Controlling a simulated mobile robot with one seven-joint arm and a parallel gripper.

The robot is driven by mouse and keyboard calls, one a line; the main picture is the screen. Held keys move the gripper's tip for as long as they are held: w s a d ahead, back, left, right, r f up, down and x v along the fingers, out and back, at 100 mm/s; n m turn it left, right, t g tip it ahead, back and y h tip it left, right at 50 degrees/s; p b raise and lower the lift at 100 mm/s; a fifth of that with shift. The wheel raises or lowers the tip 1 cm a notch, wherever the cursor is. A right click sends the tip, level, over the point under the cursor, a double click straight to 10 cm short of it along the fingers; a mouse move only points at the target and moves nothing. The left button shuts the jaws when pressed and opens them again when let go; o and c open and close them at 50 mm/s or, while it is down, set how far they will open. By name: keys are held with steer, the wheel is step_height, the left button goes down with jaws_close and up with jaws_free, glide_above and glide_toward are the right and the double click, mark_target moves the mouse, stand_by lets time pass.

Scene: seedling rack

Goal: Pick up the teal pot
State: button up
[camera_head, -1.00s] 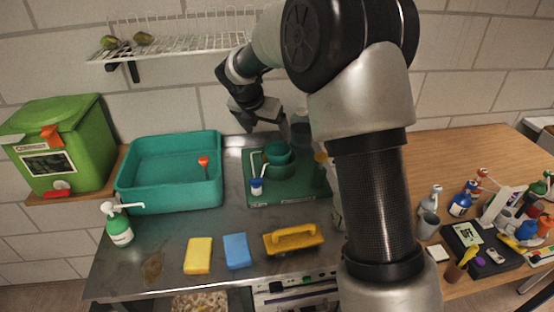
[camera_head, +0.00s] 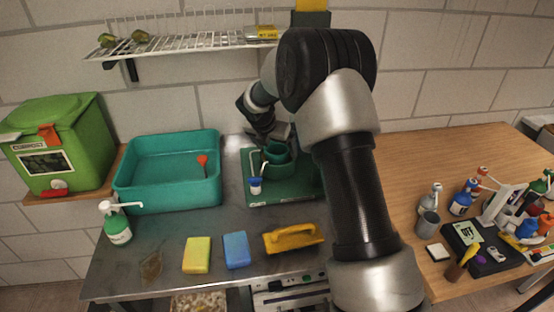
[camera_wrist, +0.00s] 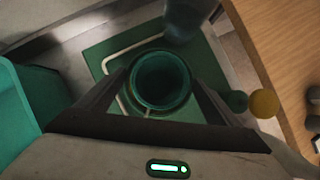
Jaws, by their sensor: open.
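The teal pot (camera_head: 277,154) is round and open-topped, and stands on the green mat (camera_head: 258,199) at the back of the grey counter. Another green pot-like form (camera_head: 280,171) shows just below it; I cannot tell whether they touch. In the wrist view the teal pot (camera_wrist: 161,80) is seen from above, its dark inside facing me. My gripper (camera_wrist: 160,84) is open, with one finger to each side of the pot's rim. In the head view my gripper (camera_head: 278,136) is just above the pot, partly hidden by my arm.
A white bent rod (camera_head: 254,161) and a small blue-and-white bottle (camera_head: 256,186) are left of the pot. A teal basin (camera_head: 168,198) stands further left. A wire shelf (camera_head: 190,45) hangs above.

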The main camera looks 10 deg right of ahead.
steer(key=shift+r, duration=0.1)
steer(key=c, duration=1.5)
steer(key=shift+r, duration=0.1)
